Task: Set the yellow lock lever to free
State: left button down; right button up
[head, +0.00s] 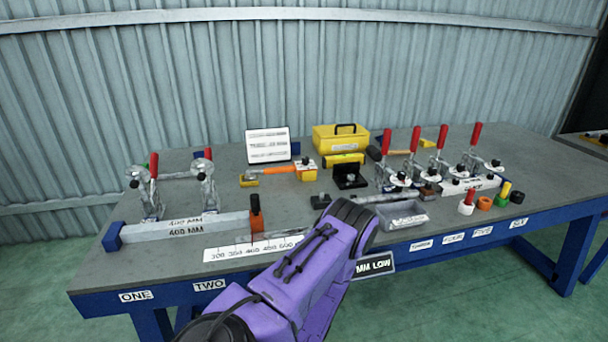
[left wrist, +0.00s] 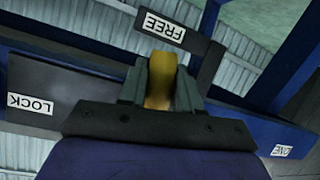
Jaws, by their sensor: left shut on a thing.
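The yellow lock lever (left wrist: 159,92) shows in the left wrist view, between the two fingers of my left gripper (left wrist: 161,72). The gripper is shut on it. The lever's upper end in that picture lies just below the FREE label (left wrist: 165,27). The LOCK label (left wrist: 30,104) is at the far left, well away from the lever. The lever's pivot is hidden by the gripper. In the head view, a purple arm of mine reaches up from the bottom to the table's front edge, and neither the lever nor the gripper's fingers can be seen there. My right gripper is not in view.
A blue-framed table (head: 170,260) carries red-handled clamps (head: 473,140), a yellow toolbox (head: 341,139), a grey tray (head: 402,216) and a long metal bar (head: 190,228). A hanging MM LOW sign (head: 374,266) is right beside my arm at the front edge.

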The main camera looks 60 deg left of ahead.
pick_arm(q)
jog(key=shift+s, duration=0.2)
dwell(0.3)
jog(key=c, duration=0.9)
grip_release()
jog(key=shift+o, duration=0.2)
jog(key=b+v, duration=0.1)
jog(key=v, duration=0.9)
jog(key=shift+d, duration=0.2)
